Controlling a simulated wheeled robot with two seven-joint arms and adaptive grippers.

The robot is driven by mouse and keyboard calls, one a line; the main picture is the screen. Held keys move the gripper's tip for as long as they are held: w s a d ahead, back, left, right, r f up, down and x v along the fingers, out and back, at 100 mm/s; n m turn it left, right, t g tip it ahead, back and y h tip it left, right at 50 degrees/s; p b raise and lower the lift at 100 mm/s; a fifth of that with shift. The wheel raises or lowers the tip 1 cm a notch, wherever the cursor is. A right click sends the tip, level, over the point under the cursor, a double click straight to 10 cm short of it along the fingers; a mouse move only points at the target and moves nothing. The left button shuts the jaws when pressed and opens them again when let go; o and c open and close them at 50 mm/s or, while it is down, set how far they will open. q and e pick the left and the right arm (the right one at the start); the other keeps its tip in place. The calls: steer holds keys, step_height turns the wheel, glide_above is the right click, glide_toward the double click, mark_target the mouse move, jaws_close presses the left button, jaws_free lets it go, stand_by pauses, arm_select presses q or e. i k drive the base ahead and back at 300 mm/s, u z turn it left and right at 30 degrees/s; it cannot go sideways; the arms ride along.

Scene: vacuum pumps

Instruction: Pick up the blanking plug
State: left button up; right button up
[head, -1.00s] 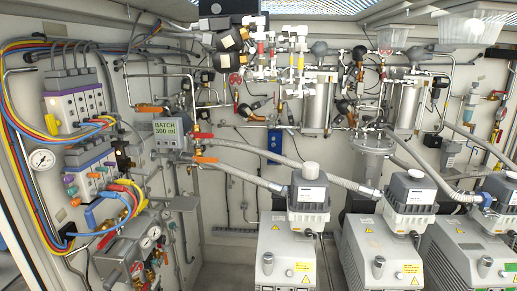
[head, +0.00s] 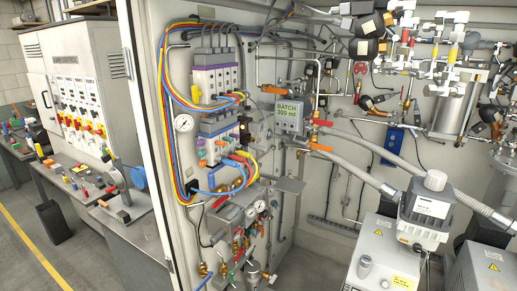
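I cannot make out the blanking plug for certain in the head view. Several small coloured parts (head: 82,183) lie on a grey workbench at the left, too small to tell apart. Neither of my grippers shows in this view.
A white cabinet with red and yellow switches (head: 83,112) stands behind the workbench. A white enclosure frame post (head: 148,130) separates it from the pump area. Vacuum pumps (head: 385,255) with grey hoses (head: 362,178) stand at the lower right.

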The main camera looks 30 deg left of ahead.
mark_target(253, 145)
steer(key=u, duration=0.35)
steer(key=k, duration=0.45)
steer(key=u, duration=1.7)
steer(key=i, duration=1.45)
steer(key=z, duration=0.75)
